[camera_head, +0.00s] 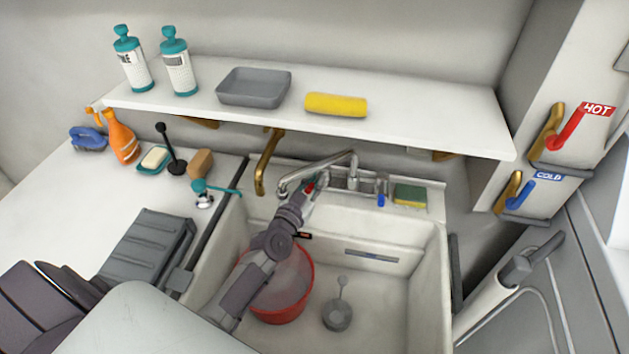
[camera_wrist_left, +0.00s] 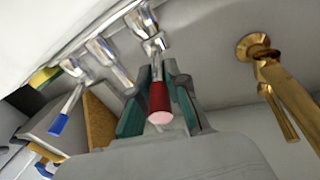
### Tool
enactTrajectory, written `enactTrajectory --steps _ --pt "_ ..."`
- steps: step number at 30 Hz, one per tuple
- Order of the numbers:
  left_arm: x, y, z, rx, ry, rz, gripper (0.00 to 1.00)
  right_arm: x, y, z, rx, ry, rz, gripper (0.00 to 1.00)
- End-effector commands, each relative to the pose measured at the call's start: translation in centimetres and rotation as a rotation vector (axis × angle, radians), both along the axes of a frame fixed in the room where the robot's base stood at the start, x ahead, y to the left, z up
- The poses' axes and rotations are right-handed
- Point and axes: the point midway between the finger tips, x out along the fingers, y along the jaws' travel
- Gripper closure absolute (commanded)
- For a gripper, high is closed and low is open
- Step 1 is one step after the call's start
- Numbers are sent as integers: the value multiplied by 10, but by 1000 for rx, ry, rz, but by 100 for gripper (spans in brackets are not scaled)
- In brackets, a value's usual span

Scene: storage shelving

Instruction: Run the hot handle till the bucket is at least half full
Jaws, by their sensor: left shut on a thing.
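In the head view, a red bucket (camera_head: 277,316) stands in the left part of the white sink (camera_head: 398,300), under the faucet (camera_head: 320,167). My left arm crosses over it and hides part of it. The inside looks pale; I cannot tell the water level or see a stream. My left gripper (camera_head: 312,187) is at the faucet's left side. In the left wrist view, its teal fingers (camera_wrist_left: 161,112) are shut around the red-tipped hot handle (camera_wrist_left: 158,98). The blue-tipped cold handle (camera_wrist_left: 62,118) is apart to the left. My right gripper is not in view.
A grey drain stopper (camera_head: 337,316) lies in the sink. A sponge (camera_head: 409,194) is on the back rim. A brass pipe (camera_head: 266,165) hangs left of the faucet. Red HOT (camera_head: 567,130) and blue COLD (camera_head: 521,194) levers are on the right wall.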

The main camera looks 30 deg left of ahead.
Motion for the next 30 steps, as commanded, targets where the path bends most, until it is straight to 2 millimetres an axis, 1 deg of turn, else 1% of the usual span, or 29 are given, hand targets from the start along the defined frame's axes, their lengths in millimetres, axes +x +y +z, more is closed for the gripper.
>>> enactTrajectory --steps 5,8,12,15,19,28,29,30 --pt "0 0 1 0 0 3 100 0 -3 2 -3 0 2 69" --pt "1 -2 5 -5 2 33 100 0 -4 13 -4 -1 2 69" --pt "2 -8 7 -8 2 115 100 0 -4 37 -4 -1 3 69" --pt "2 -11 5 -6 1 170 100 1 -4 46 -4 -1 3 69" --pt "3 -13 3 -2 0 210 100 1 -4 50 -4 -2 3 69" --pt "3 -14 0 0 -2 214 100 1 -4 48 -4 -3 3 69" --pt "3 -14 0 0 -2 214 84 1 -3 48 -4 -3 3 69" --pt "3 -14 0 0 -2 213 78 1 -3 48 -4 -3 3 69"
